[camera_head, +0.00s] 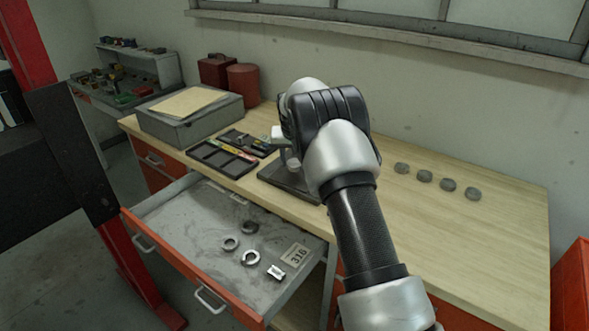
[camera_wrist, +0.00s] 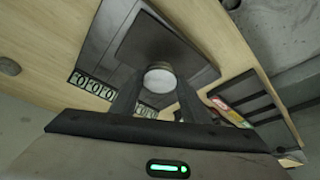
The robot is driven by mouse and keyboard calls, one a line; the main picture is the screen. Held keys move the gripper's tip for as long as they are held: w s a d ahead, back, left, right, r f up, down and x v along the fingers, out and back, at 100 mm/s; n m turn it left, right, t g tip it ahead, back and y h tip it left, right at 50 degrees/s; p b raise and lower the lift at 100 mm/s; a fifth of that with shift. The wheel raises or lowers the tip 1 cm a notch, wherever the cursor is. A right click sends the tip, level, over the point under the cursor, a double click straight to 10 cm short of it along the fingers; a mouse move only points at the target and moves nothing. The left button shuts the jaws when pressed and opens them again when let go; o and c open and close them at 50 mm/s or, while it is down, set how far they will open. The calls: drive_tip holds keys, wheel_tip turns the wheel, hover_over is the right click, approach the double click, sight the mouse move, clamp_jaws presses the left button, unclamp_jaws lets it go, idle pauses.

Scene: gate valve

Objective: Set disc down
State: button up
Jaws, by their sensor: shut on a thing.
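In the wrist view a pale round disc (camera_wrist: 160,78) sits between the fingertips of my gripper (camera_wrist: 160,86), which is shut on it. Behind it in that view is a dark, flat rectangular plate (camera_wrist: 150,38) on a grey base. In the head view my arm covers most of the gripper and the work spot. A dark base plate (camera_head: 273,175) shows there on the bench, left of my arm, with a small light part (camera_head: 293,163) above it. I cannot tell whether the disc touches the plate.
An open drawer (camera_head: 165,222) holds several metal rings and a "316" label (camera_head: 296,254). Several grey round pieces (camera_head: 424,176) lie on the bench at right. A black tray (camera_head: 222,158) and grey box (camera_head: 190,118) stand left. The bench's right side is mostly free.

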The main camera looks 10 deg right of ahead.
sight(294, 166)
drive_tip(key=shift+f, duration=1.6)
drive_tip(key=shift+f, duration=0.25)
drive_tip(key=o, duration=1.3)
drive_tip(key=shift+o, duration=0.2)
